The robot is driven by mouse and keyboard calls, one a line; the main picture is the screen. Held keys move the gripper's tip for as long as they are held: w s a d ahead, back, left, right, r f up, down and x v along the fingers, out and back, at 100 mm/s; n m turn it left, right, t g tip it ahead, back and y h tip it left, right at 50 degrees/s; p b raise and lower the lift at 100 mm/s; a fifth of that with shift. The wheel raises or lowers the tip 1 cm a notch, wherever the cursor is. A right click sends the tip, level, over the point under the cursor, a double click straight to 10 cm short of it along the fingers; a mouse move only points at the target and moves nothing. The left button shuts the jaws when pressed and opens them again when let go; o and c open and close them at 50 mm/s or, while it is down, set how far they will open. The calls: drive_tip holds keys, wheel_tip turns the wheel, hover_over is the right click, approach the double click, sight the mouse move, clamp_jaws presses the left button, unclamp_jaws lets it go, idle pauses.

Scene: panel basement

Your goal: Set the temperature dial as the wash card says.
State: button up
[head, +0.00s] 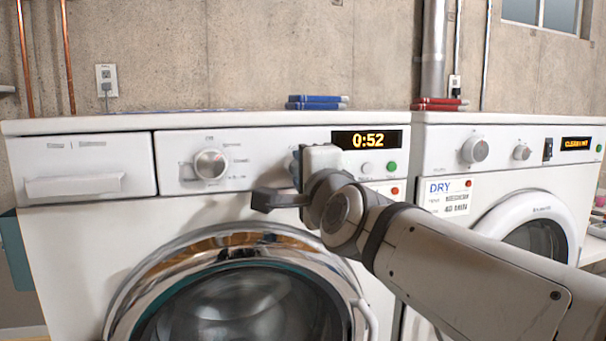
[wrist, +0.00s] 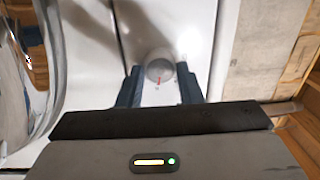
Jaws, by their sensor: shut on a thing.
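My gripper (head: 299,168) is at the washer's control panel (head: 262,177), left of the lit display (head: 368,140) reading 0:52. In the wrist view, the dark fingers of my gripper (wrist: 158,82) are shut on a round pale dial (wrist: 159,66), one finger on each side. This is the temperature dial, judging by its place on the panel. A small red mark shows on the dial, towards the palm. In the head view my gripper hides nearly all of the dial and its scale. I see no wash card; my arm covers the washer's right front.
A larger silver dial (head: 210,163) sits left of my gripper. Buttons (head: 391,167) are right of it, near my wrist. The washer door (head: 240,290) is below. A dryer (head: 500,210) with a DRY card (head: 447,197) stands at right. Blue (head: 317,102) and red items lie on top.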

idle(0.4)
drive_tip(key=o, duration=1)
drive_tip(key=shift+c, duration=0.2)
drive_tip(key=shift+r, duration=0.1)
